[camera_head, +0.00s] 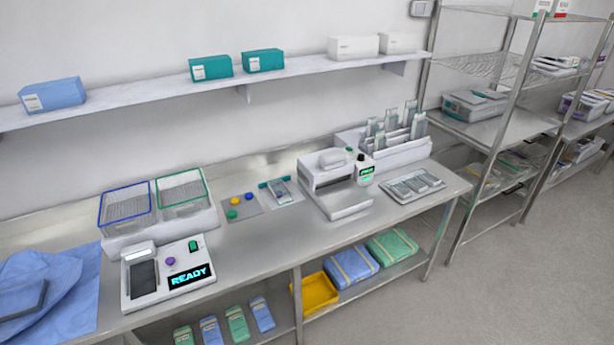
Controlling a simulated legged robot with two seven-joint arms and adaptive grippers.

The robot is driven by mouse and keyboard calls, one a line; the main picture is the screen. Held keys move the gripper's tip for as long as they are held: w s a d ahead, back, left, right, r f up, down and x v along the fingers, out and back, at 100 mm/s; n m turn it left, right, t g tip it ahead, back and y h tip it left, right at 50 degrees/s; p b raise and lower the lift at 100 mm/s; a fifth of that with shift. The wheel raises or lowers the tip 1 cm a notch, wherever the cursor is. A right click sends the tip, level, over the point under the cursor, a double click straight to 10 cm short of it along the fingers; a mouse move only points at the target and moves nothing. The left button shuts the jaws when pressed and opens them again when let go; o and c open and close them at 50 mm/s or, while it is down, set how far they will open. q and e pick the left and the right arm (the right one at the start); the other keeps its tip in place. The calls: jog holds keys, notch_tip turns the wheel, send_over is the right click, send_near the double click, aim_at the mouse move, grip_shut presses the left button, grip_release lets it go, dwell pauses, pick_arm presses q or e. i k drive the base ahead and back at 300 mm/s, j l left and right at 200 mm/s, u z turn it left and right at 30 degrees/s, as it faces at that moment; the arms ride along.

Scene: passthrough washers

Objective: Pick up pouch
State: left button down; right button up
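A flat clear pouch (284,192) with a teal edge appears to lie on a grey mat at the middle of the steel counter. Several upright clear pouches (391,124) stand in a white rack (400,152) at the counter's right end. Several more flat pouch-like packs (414,185) lie on a metal tray in front of the rack. Which one the task means, I cannot tell. Neither gripper is in view.
A white sealer-like machine (335,183) stands left of the rack. A device reading READY (168,273) and two wire baskets (127,205) stand at left, beside a blue cloth (45,285). The counter front (255,247) is clear. A wall shelf (300,75) runs above.

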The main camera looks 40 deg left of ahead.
aim_at(278, 188)
jog(key=u, duration=1.6)
